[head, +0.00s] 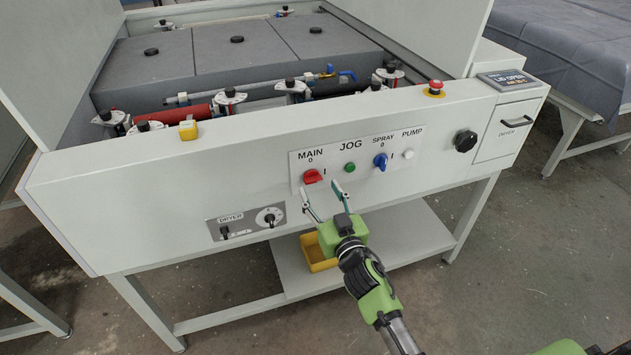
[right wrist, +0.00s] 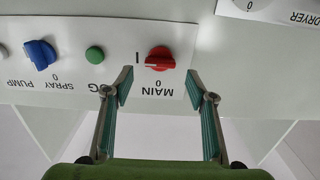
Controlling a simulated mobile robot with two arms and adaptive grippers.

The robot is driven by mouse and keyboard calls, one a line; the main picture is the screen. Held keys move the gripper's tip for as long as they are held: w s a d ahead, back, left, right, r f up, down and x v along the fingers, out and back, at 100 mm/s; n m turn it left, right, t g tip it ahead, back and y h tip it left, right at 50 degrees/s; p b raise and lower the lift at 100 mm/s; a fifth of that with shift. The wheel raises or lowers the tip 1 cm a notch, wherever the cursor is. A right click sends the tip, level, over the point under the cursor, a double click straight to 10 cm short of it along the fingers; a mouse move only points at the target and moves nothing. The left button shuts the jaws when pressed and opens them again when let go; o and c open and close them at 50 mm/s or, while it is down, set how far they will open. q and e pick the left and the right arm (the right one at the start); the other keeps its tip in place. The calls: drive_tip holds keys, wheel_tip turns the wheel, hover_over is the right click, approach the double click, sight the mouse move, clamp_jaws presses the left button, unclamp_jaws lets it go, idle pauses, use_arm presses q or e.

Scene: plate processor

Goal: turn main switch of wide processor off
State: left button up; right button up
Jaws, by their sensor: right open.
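The red main switch (head: 313,176) is on the white control plate on the front of the wide processor (head: 130,185). In the right wrist view, which shows the plate upside down, the red switch (right wrist: 159,58) has its handle lying roughly level, in line with the I mark, with the 0 mark to its side. My right gripper (head: 322,189) is open and empty, just below and in front of the switch. In the wrist view its two fingertips (right wrist: 160,78) are spread to either side of the switch, seemingly not touching it. My left gripper is not in view.
Beside the switch are the green jog button (head: 350,168), the blue spray switch (head: 380,161) and the white pump button (head: 408,154). The dryer panel (head: 246,221) is lower left. A black knob (head: 465,140) and red emergency button (head: 436,86) are right. A yellow bin (head: 316,266) sits below.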

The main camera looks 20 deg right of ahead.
sight(314, 181)
drive_tip(key=shift+w+a, duration=0.1)
drive_tip(key=shift+w, duration=2.05)
drive_tip(key=c, duration=1.1)
